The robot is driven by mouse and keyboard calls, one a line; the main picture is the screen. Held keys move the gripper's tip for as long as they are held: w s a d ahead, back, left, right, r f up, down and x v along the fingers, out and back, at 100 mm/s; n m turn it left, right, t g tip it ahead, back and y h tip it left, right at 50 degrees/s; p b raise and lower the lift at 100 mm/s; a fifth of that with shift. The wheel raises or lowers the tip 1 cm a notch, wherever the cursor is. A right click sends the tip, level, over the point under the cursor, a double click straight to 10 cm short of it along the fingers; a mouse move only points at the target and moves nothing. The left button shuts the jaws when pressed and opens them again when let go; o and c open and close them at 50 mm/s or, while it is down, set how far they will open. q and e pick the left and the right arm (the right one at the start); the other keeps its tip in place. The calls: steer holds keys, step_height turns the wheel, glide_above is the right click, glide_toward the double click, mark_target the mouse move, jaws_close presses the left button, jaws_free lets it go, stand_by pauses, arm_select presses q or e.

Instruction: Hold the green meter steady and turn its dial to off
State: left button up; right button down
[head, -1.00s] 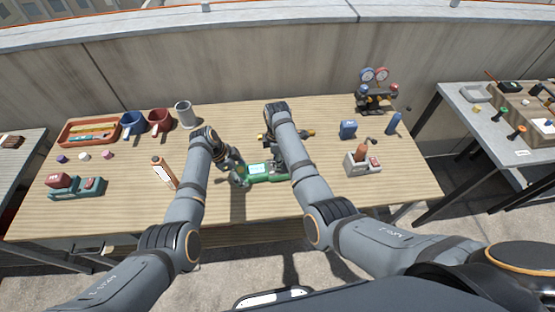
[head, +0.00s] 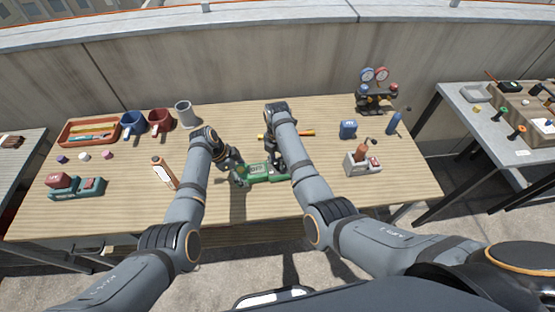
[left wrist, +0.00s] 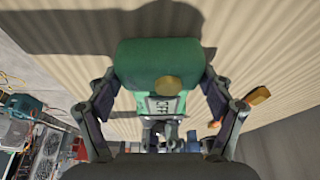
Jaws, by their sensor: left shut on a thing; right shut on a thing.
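The green meter (head: 264,175) lies on the wooden table in front of me, and its display reads OFF. It also shows in the left wrist view (left wrist: 150,58), with an OFF display below a tan round piece (left wrist: 168,86). My left gripper (head: 239,175) is shut on the meter's left end; in the left wrist view its fingers (left wrist: 160,92) sit on both sides of the green body. My right gripper (head: 275,158) is shut at the meter's right part, where the dial is hidden behind the gripper and arm.
An orange-handled tool (head: 304,132) lies behind my right gripper. An orange bottle (head: 164,173) stands left of my left arm. Mugs (head: 159,121) and a tray (head: 67,132) are at the back left. A gauge set (head: 376,95) and a grey holder (head: 362,165) are on the right.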

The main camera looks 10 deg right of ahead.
mark_target(278, 162)
steer(key=shift+n, duration=0.4)
steer(key=c, duration=1)
jaws_free()
step_height(278, 162, up, 12)
steer(key=shift+r, duration=0.1)
arm_select(q)
steer(key=o, duration=1.5)
